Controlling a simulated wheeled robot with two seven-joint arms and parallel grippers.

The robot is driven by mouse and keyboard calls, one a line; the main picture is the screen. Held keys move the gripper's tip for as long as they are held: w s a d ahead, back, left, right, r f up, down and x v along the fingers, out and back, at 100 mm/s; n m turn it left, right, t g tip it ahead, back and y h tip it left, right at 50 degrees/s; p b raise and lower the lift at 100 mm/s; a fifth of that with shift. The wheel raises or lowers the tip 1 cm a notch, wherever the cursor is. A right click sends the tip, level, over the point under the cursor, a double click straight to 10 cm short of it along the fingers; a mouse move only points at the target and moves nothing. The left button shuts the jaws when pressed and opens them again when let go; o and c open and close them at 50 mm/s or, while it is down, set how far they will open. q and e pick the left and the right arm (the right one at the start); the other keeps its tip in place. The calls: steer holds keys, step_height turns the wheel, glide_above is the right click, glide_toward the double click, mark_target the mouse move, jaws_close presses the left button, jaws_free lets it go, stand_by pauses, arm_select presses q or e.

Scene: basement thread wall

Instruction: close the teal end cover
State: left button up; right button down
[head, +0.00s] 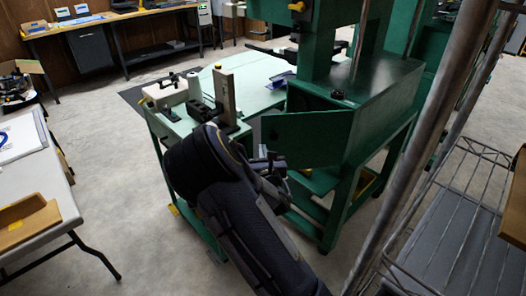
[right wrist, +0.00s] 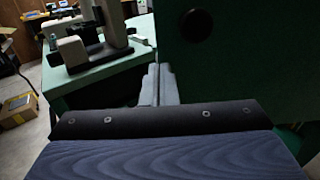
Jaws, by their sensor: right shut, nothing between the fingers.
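The teal end cover (head: 318,138) is a flat green panel standing open, swung out to the left from the end of the green machine (head: 375,90). In the right wrist view the cover (right wrist: 240,65) fills the upper right, dark, with a black round spot on it. My right gripper (head: 270,163) is shut and empty at the cover's lower left edge. Its fingers (right wrist: 158,84) show closed together beside the cover's edge; whether they touch it I cannot tell. My right forearm hides the floor and part of the stand below. My left gripper is not in view.
A pale green table (head: 245,85) with a grey fixture (head: 226,97) stands left of the cover. A wire shelf (head: 455,210) and a metal post (head: 425,150) are close on the right. A grey table (head: 30,165) is at left; floor between is clear.

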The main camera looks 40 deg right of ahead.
steer(key=shift+w+d, duration=0.1)
stand_by(0.3)
steer(key=w+d+h+b, duration=0.1)
steer(key=w+d+b, duration=0.3)
steer(key=w+d, duration=0.4)
steer(key=w+d+m+g+h+b, duration=0.1)
steer(key=w+d+b, duration=0.4)
steer(key=d, duration=0.8)
steer(key=shift+w+d+m, duration=0.25)
steer(key=shift+w+m, duration=0.05)
steer(key=shift+w, duration=1.25)
